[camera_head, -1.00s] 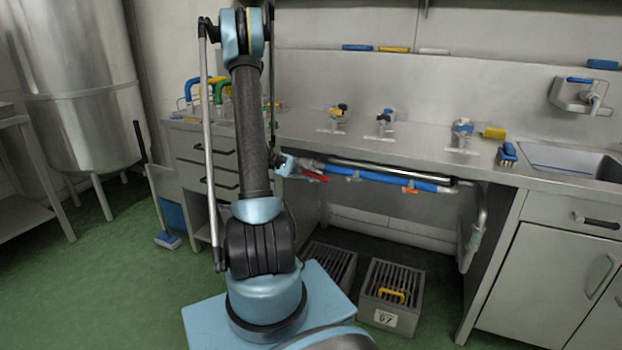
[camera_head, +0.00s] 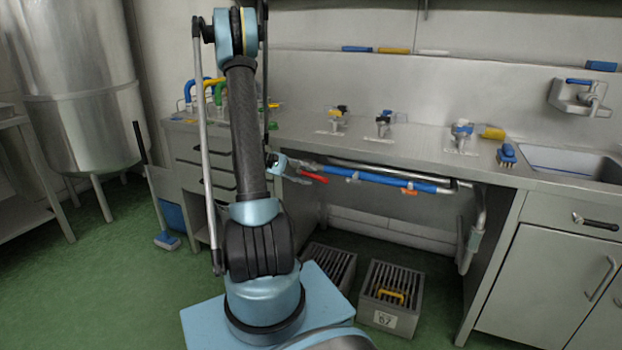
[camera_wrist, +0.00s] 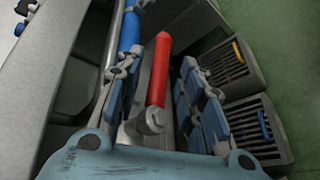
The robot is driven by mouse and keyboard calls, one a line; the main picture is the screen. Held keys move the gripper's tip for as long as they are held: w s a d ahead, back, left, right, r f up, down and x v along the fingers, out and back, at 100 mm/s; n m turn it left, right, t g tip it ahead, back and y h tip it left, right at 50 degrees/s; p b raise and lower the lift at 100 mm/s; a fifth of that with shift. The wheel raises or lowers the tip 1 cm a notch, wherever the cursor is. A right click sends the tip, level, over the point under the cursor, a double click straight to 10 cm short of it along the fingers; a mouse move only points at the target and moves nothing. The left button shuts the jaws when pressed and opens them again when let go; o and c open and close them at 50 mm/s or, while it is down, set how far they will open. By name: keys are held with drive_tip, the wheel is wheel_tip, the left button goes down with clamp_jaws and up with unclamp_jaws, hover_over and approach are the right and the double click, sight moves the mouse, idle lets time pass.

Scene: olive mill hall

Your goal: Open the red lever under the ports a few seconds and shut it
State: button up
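The red lever (camera_head: 313,177) is under the counter's front edge, near the left end of a blue-sleeved pipe (camera_head: 391,180). In the wrist view the red lever (camera_wrist: 158,70) lies lengthwise between my gripper's two fingers, its metal pivot end nearer the camera. My gripper (camera_wrist: 160,78) is open, with one finger on each side of the lever. A gap shows on the right side; the left finger is closer, and I cannot tell if it touches. In the head view my gripper (camera_head: 296,173) is small and partly behind my arm.
Two grated floor boxes stand below; the right one (camera_head: 369,318) has a yellow handle. A sink (camera_head: 570,163) is at the right.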

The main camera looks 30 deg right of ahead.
drive_tip(key=v, duration=0.9)
drive_tip(key=shift+a, duration=0.1)
drive_tip(key=shift+r, duration=0.1)
drive_tip(key=s+a+r+n+t+y, duration=0.2)
drive_tip(key=s+a+r+t+y, duration=0.35)
drive_tip(key=s+a, duration=0.5)
drive_tip(key=s+a+f+t+y, duration=0.2)
drive_tip(key=s+a+f+y, duration=0.1)
drive_tip(key=s+a, duration=0.4)
drive_tip(key=s+a+f+t+y, duration=0.2)
drive_tip(key=s+a+f+y, duration=0.1)
drive_tip(key=s+a, duration=0.5)
drive_tip(key=shift+s+a+f, duration=0.25)
drive_tip(key=shift+s, duration=0.05)
drive_tip(key=shift+t+y, duration=0.25)
